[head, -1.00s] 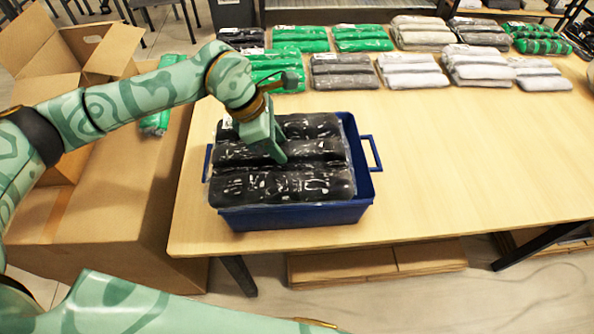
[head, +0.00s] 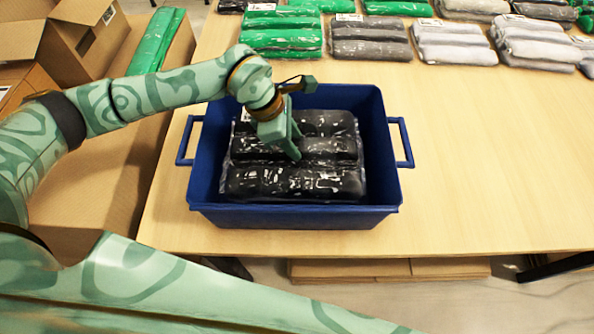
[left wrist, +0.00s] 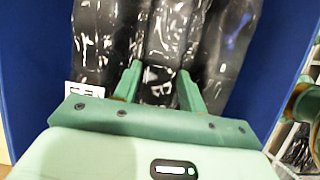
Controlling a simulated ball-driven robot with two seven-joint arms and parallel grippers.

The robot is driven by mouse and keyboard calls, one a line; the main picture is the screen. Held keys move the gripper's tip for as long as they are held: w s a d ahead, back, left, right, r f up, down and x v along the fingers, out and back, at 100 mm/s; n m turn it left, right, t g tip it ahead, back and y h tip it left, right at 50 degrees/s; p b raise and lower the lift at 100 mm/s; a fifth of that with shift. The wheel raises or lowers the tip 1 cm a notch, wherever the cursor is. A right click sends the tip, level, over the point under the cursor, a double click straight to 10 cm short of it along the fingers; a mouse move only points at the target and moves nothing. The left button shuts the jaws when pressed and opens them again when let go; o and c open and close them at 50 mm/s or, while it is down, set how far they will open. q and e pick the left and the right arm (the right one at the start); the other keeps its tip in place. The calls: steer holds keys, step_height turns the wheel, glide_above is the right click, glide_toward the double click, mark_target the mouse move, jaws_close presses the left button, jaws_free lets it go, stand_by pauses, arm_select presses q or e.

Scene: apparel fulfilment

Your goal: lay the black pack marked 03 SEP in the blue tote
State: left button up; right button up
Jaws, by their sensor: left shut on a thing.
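The black pack (head: 295,182), in clear shiny wrap with several thick folds, lies inside the blue tote (head: 300,217), below its rim. My left gripper (head: 294,150) reaches down into the tote and is shut on the pack's middle fold. In the left wrist view the two fingers (left wrist: 160,75) press around one fold of the black pack (left wrist: 95,40), with blue tote wall (left wrist: 35,90) on both sides. A white label (left wrist: 84,90) shows at the pack's edge, partly hidden by the gripper; I cannot read its full marking. My right gripper is out of view.
The tote stands near the front edge of a wooden table (head: 480,200). Rows of green (head: 280,42), grey (head: 370,42) and white (head: 453,45) packs lie along the back. The table right of the tote is clear. Open cardboard boxes (head: 60,45) stand at the left.

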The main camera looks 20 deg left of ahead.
mark_target(293, 163)
arm_select(q)
step_height(293, 163, down, 9)
steer(key=shift+f+b, duration=0.2)
steer(key=shift+b, duration=0.9)
steer(key=shift+f, duration=0.1)
steer(key=o, duration=1.1)
steer(key=shift+r, duration=0.2)
steer(key=p+v, duration=0.3)
steer(key=v, duration=0.9)
steer(key=shift+s+f, duration=0.1)
steer(key=shift+s, duration=0.05)
